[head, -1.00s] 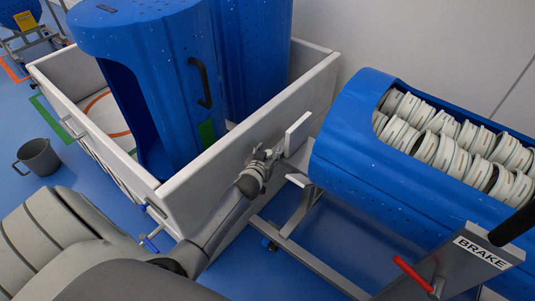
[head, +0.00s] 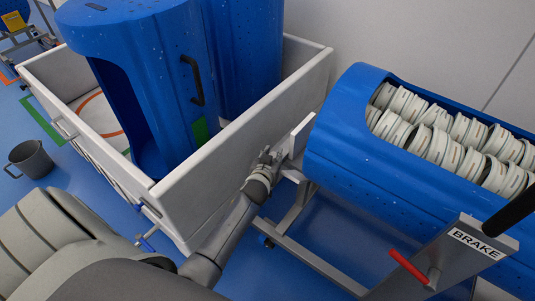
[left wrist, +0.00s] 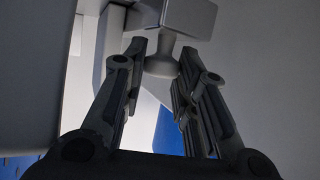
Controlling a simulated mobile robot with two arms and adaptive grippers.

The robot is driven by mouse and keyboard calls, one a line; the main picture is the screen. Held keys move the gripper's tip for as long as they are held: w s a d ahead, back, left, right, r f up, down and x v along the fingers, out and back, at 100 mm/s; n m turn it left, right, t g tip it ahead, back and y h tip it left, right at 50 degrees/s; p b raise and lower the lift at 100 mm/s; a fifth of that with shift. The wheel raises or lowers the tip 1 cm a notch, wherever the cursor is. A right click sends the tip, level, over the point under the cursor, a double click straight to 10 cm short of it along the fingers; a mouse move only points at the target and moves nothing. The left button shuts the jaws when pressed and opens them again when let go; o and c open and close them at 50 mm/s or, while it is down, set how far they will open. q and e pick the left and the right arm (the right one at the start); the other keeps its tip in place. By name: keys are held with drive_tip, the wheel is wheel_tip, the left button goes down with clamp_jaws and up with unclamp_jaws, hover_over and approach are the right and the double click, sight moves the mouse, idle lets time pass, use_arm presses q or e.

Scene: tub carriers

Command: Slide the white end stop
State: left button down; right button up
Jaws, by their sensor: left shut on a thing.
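The white end stop (head: 302,134) is a flat upright plate at the left end of the blue tub carrier (head: 335,160), close to that end. My left gripper (head: 271,156) reaches in from the lower left and is shut on the end stop, on the side away from the tub. In the left wrist view my left gripper (left wrist: 164,58) has its two fingers on either side of a pale round knob (left wrist: 161,66) below a grey block. The contact at the fingertips is partly dark. My right gripper is not in view.
The blue tub holds rows of white ring-shaped parts (head: 440,115). Its frame has a BRAKE plate (head: 455,252) with a red lever (head: 408,266). A grey crate (head: 235,130) with tall blue tubs stands left of my arm.

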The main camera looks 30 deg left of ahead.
use_arm(q)
drive_tip(key=c, duration=1.2)
unclamp_jaws()
wheel_tip(320, 180, up, 10)
drive_tip(key=shift+o, duration=0.3)
